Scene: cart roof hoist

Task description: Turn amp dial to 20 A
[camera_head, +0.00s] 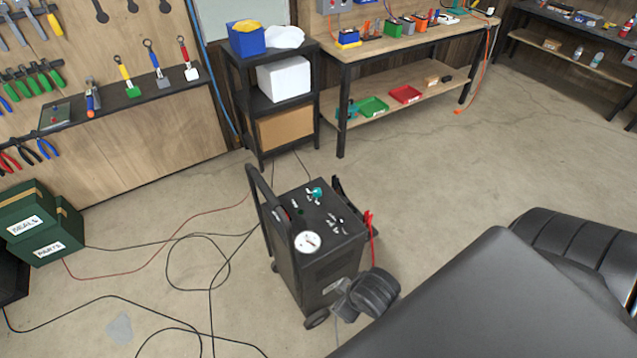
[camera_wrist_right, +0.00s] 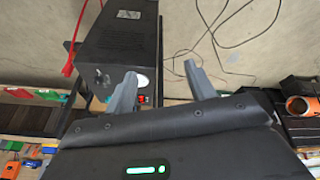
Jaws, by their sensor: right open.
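The black wheeled cart (camera_head: 322,270) stands upright on the floor in the middle of the head view. Its sloped top panel has a teal knob (camera_head: 316,193), several small light-coloured controls and a round white gauge (camera_head: 308,242). The knob's setting and the panel labels are too small to read, so I cannot tell which control is the amp dial. My right gripper (camera_head: 342,298) is low beside the cart's front right side. In the right wrist view its grey fingers (camera_wrist_right: 159,72) are spread and empty, with the cart (camera_wrist_right: 118,35) beyond them at upper left. My left gripper is out of view.
A red clamp (camera_head: 369,222) with cable hangs on the cart's right side. A tall black handle (camera_head: 262,200) rises on its left. Cables loop across the floor to the left. A black shelf (camera_head: 270,100) and a workbench (camera_head: 400,45) stand behind. The floor to the right is clear.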

